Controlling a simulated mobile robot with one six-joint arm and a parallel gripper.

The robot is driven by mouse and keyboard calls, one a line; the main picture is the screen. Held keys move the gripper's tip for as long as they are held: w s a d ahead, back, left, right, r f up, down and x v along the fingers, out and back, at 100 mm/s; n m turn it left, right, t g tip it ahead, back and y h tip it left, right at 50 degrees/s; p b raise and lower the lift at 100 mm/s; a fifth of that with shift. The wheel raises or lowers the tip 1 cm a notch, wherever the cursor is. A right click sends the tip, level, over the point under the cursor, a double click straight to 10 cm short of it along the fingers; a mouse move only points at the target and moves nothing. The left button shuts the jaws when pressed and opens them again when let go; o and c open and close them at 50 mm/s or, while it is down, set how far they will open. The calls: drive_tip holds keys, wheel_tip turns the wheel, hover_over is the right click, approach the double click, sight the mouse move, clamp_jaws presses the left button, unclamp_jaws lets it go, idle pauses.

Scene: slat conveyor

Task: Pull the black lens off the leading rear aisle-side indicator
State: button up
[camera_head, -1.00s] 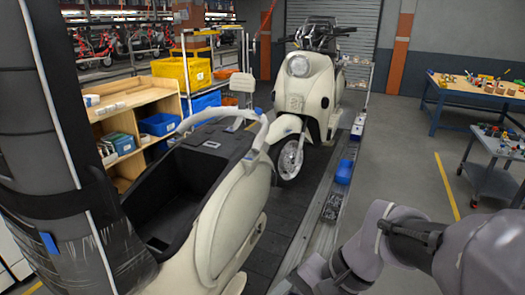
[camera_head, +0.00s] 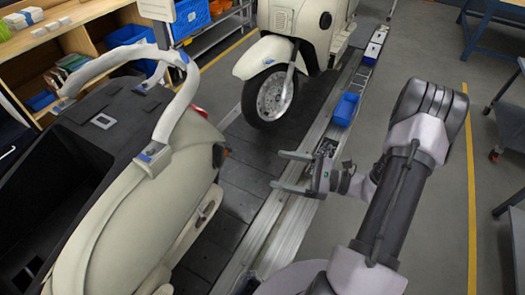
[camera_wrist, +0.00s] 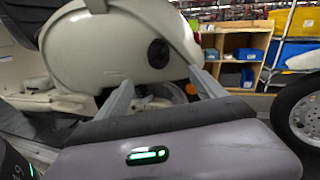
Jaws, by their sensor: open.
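The near cream scooter body (camera_head: 130,215) stands on the conveyor at the left, with the black lens (camera_head: 218,155) on its rear flank facing the aisle. In the wrist view the black lens (camera_wrist: 158,53) is a round dark disc on the cream panel, just beyond and above the fingertips. My gripper (camera_head: 277,170) is open and empty, to the right of the lens with a clear gap. Its two fingers reach toward the scooter in the wrist view (camera_wrist: 161,77). The lens looks seated in the panel.
A second cream scooter (camera_head: 285,50) stands behind on the dark slats (camera_head: 232,195). A blue tray (camera_head: 345,109) sits on the metal rail beside the slats, near my gripper. A wooden shelf with blue bins (camera_wrist: 237,48) stands across the line. The aisle floor (camera_head: 435,220) at right is open.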

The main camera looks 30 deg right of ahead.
sight(223, 158)
drive_tip(key=b+x, duration=0.3)
drive_tip(key=x, duration=1.4)
drive_tip(key=shift+a, duration=0.35)
drive_tip(key=c, duration=1.3)
drive_tip(key=shift+c, duration=0.2)
drive_tip(key=shift+b+v, duration=0.35)
drive_tip(key=shift+v, duration=1.25)
drive_tip(key=shift+v, duration=1)
drive_tip(key=shift+a+r, duration=0.1)
drive_tip(key=shift+r, duration=0.1)
